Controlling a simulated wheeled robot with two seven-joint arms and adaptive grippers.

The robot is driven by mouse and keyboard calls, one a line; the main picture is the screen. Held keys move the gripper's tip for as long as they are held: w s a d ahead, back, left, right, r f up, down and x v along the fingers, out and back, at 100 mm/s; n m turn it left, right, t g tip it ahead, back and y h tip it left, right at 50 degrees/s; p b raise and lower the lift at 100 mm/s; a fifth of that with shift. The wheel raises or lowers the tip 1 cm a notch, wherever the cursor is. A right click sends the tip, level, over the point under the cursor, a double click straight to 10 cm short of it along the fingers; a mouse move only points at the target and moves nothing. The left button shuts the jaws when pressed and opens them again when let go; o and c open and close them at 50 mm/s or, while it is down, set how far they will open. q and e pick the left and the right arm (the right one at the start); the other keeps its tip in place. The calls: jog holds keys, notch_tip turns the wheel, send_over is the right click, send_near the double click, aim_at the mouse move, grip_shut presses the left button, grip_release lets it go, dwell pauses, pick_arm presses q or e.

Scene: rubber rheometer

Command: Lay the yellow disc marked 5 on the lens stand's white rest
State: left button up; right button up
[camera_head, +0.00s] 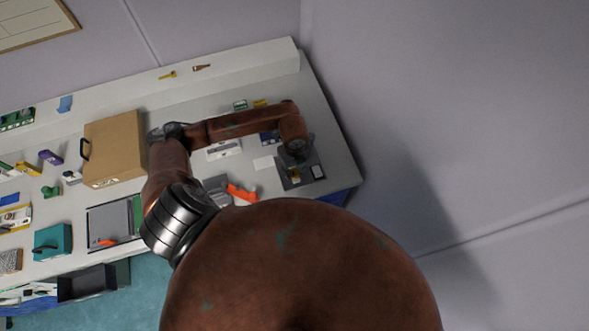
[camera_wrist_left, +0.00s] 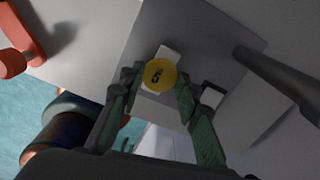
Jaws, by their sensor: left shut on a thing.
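The yellow disc (camera_wrist_left: 160,75), with a dark mark that looks like a 5, is between the fingertips of my left gripper (camera_wrist_left: 156,84) in the left wrist view. The gripper is shut on it. A white patch, likely the white rest (camera_wrist_left: 168,53), shows partly behind the disc, over the grey plate of the stand (camera_wrist_left: 195,30). I cannot tell whether the disc touches it. In the head view the disc shows as a small yellow spot (camera_head: 295,174) by the dark stand (camera_head: 309,184), below my left wrist. My right gripper is not in view.
A dark rod (camera_wrist_left: 275,70) rises beside the plate. An orange-red object (camera_head: 241,194) lies left of the stand, with a white card (camera_head: 263,163) nearby. A large brown case (camera_head: 115,148) stands further left. The bench's right edge is close to the stand.

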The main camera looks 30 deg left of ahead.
pick_arm(q)
jog(key=shift+f, duration=0.2)
jog(key=o, duration=0.9)
jog(key=shift+o, duration=0.2)
notch_tip(320, 180, up, 12)
dwell(0.3)
